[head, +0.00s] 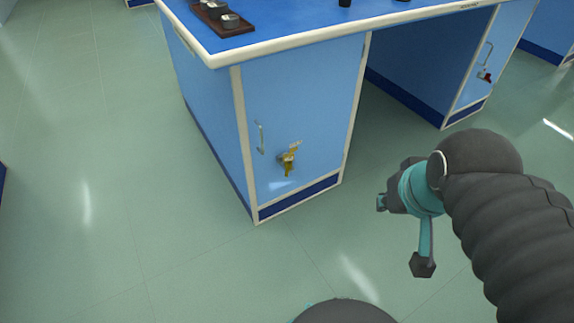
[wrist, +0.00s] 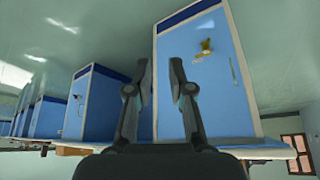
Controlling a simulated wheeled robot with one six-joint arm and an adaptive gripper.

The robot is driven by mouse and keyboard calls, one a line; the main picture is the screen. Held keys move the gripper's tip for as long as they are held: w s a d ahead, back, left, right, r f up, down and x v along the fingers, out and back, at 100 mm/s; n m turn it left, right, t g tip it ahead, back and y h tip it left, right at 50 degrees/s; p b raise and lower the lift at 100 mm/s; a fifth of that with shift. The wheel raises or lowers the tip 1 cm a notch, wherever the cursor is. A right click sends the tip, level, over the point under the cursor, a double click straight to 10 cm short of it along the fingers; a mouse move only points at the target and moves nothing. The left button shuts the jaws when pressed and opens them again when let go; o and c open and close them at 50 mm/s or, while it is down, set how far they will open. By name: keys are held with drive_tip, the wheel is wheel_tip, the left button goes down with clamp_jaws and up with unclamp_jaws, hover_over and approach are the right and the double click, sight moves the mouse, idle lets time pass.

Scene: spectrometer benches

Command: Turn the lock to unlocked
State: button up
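A brass-coloured lock (head: 288,158) with a key-like lever is on the light blue cabinet door (head: 300,110), right of and a little below the door handle (head: 259,138). The wrist view, which is upside down, also shows the lock (wrist: 206,47). Whether it is locked cannot be told at this size. My gripper (head: 402,235) is to the right of the cabinet, apart from the lock. In the wrist view its two fingers (wrist: 160,72) are spread with nothing between them.
The blue bench top (head: 300,22) has a pale overhanging edge and carries a dark tray (head: 222,20) with small round items. Another cabinet at the right has a handle and a red lock (head: 485,76). The green floor (head: 150,200) in front of the bench is clear.

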drive_tip(key=shift+g, duration=0.7)
drive_tip(key=x, duration=0.4)
drive_tip(key=shift+w+a+b, duration=0.1)
drive_tip(key=shift+a+b, duration=0.25)
clamp_jaws()
drive_tip(key=w+a+f+n+g+y+b, duration=0.1)
drive_tip(key=w+a+f+n+g, duration=0.15)
drive_tip(key=w+a+f, duration=0.5)
drive_tip(key=w+a+f+n+g+y+b, duration=0.15)
drive_tip(key=w+f+n, duration=0.3)
drive_tip(key=w, duration=0.65)
drive_tip(key=w+a+f+n+g+b, duration=0.1)
drive_tip(key=w+a+f+n, duration=0.2)
drive_tip(key=w+a+f, duration=0.5)
drive_tip(key=w+r+n+t+y, duration=0.1)
drive_tip(key=w+r+n, duration=0.2)
drive_tip(key=w+n, duration=0.2)
drive_tip(key=shift+w+n, duration=0.3)
drive_tip(key=shift+n, duration=0.6)
drive_tip(key=shift+r, duration=0.1)
